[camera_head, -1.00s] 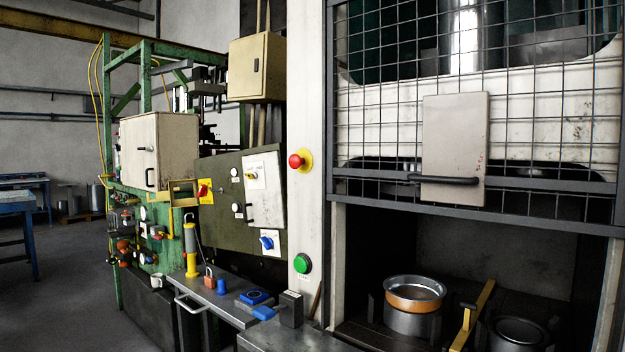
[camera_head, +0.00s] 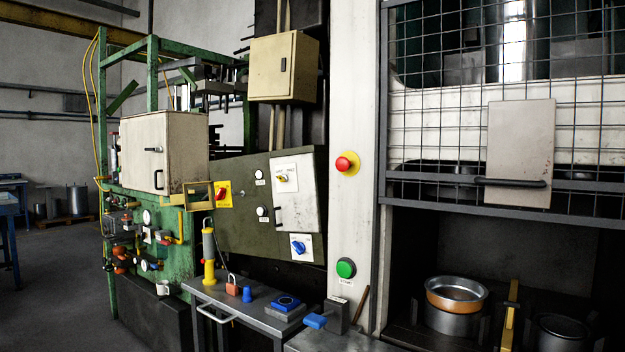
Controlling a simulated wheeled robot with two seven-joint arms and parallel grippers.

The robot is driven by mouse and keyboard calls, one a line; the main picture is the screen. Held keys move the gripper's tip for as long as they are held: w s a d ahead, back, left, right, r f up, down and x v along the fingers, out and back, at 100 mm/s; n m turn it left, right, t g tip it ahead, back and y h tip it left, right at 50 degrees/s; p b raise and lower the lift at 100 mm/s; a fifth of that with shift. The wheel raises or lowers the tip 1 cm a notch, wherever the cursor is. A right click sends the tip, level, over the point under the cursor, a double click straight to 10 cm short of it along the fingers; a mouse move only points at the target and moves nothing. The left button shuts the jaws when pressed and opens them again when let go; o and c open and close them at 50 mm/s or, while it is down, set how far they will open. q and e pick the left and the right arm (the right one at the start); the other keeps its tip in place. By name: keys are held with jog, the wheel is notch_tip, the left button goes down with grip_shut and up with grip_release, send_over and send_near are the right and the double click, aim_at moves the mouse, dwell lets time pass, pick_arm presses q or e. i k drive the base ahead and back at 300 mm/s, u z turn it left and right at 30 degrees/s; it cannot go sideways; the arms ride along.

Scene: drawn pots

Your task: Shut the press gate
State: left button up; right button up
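The press gate (camera_head: 470,127) is a dark wire-mesh frame at the right. It is raised, and its lower bar lies above the dark press opening. A grey plate (camera_head: 520,150) with a black horizontal handle (camera_head: 510,183) is fixed on the gate. Neither of my grippers shows in the view.
A red button (camera_head: 345,163) and a green button (camera_head: 346,268) are on the white column left of the gate. A small bench (camera_head: 250,322) below holds a padlock, a blue-topped block and a yellow-grey cylinder. A yellow bar (camera_head: 510,315) stands beside the pot. Open floor lies at the far left.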

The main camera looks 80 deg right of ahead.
aim_at(572, 185)
jog(key=z, duration=1.85)
